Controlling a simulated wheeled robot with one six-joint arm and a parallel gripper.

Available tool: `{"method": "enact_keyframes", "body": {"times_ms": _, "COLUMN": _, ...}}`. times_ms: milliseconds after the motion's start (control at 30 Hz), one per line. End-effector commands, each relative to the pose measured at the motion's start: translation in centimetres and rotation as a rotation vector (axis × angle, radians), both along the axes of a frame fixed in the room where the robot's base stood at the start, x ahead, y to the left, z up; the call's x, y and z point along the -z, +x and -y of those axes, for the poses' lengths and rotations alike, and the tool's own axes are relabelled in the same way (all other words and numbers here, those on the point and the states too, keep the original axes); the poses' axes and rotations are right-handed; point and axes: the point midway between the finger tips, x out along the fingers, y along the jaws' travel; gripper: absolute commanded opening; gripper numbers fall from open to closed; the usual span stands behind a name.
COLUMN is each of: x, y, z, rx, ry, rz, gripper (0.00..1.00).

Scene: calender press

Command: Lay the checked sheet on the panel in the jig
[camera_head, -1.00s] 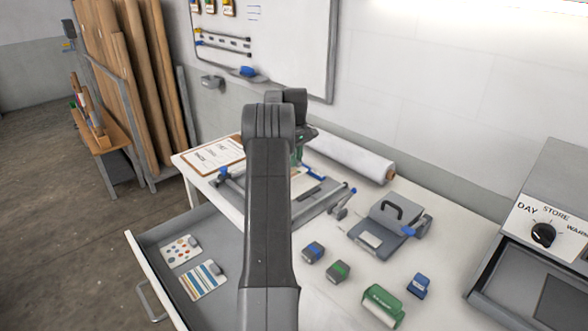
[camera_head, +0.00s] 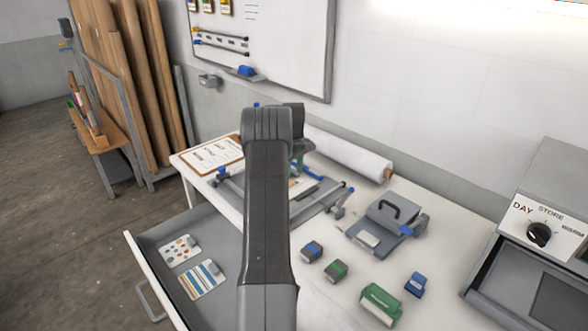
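The jig (camera_head: 327,201) is a grey frame with blue-tipped clamps on the white table, largely covered by my arm. A small pale and dark patch of what lies in it shows right of the arm; I cannot tell panel from sheet there. I see no checked sheet for certain. A dotted sheet (camera_head: 178,250) and a striped sheet (camera_head: 203,281) lie in the open drawer. My gripper (camera_head: 299,158) is over the far part of the jig, mostly behind my arm; its fingertips and anything in them are hidden.
A clipboard (camera_head: 212,154) lies left of the jig, a white roll (camera_head: 350,156) behind it. A grey handled device (camera_head: 389,227), small blue and green blocks (camera_head: 336,270) and a green roller (camera_head: 380,305) stand to the right. A machine with a dial (camera_head: 539,234) is far right.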

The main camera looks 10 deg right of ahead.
Motion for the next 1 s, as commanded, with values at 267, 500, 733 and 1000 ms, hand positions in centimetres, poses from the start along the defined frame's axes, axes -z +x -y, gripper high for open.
{"method": "enact_keyframes", "body": {"times_ms": 267, "x": -0.7, "y": 0.1, "z": 0.0, "rx": 0.0, "ry": -0.001, "rz": 0.003, "gripper": 0.39}}
{"method": "enact_keyframes", "body": {"times_ms": 500, "x": -5.1, "y": 0.1, "z": 0.0, "rx": 0.0, "ry": -0.001, "rz": 0.006, "gripper": 0.39}}
{"method": "enact_keyframes", "body": {"times_ms": 733, "x": -9.8, "y": 0.1, "z": 0.0, "rx": 0.0, "ry": 0.0, "rz": 0.004, "gripper": 0.39}}
{"method": "enact_keyframes", "body": {"times_ms": 1000, "x": -12.2, "y": 0.1, "z": 0.0, "rx": 0.0, "ry": 0.0, "rz": 0.001, "gripper": 0.39}}
